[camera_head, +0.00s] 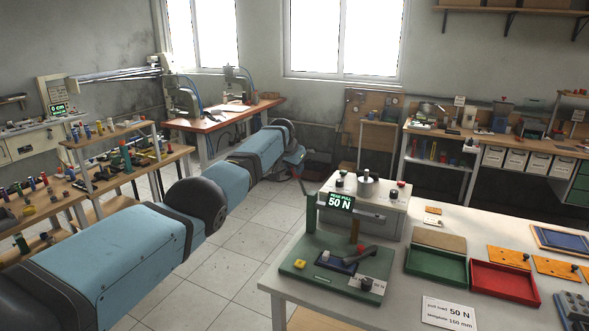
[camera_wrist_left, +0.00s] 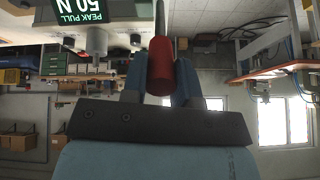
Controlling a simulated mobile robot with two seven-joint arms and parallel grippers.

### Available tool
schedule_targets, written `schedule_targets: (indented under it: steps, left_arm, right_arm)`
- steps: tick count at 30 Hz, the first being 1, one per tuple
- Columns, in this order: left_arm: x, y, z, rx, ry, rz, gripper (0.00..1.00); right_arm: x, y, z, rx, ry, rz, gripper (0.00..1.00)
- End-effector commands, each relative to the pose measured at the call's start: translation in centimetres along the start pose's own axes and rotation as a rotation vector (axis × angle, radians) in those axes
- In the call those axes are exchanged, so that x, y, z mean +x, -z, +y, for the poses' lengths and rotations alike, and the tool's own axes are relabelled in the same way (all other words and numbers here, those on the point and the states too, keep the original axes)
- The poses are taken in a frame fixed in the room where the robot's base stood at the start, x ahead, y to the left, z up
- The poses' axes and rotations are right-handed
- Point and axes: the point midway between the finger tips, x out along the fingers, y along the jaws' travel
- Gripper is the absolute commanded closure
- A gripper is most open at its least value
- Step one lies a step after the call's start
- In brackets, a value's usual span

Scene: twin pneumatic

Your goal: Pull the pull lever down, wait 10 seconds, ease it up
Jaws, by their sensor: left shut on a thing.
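The red grip of the pull lever (camera_wrist_left: 160,68) stands between the two blue fingers of my left gripper (camera_wrist_left: 161,80) in the left wrist view, which is upside down. The fingers are closed on it from both sides. A grey rod runs on from the red grip towards the rig. A display (camera_head: 341,201) on the rig reads peak pull 50 N; it also shows in the left wrist view (camera_wrist_left: 82,12). In the head view my left gripper (camera_head: 301,158) is small at the arm's end beside the rig, and the lever is hard to make out.
The green base plate (camera_head: 300,262) with a dark block lies on the grey table (camera_head: 400,300). A green tray (camera_head: 434,265) and a red tray (camera_head: 503,281) are to its right. A card (camera_head: 449,312) reads 50 N and 160 mm. A cluttered bench (camera_head: 100,190) is at left.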

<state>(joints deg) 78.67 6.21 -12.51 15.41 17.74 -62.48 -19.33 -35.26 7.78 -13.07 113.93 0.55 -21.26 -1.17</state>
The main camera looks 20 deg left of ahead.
Motion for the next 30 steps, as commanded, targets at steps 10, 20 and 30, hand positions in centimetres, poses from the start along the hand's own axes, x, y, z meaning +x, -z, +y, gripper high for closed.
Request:
schedule_targets:
  steps: [10,20,30]
  left_arm:
    - [-0.29,0.26,-0.04,0.001,-0.001,-0.004,1.00]
    - [-0.26,0.23,-0.02,0.001,-0.001,-0.005,0.47]
    - [-0.37,0.17,-0.03,0.001,-0.002,-0.008,0.47]
  right_arm:
    - [-0.05,-0.20,-0.01,0.000,0.000,-0.004,1.00]
    - [-0.13,0.06,-0.01,0.000,0.000,0.001,1.00]
    - [-0.21,0.21,-0.03,0.000,0.000,0.001,1.00]
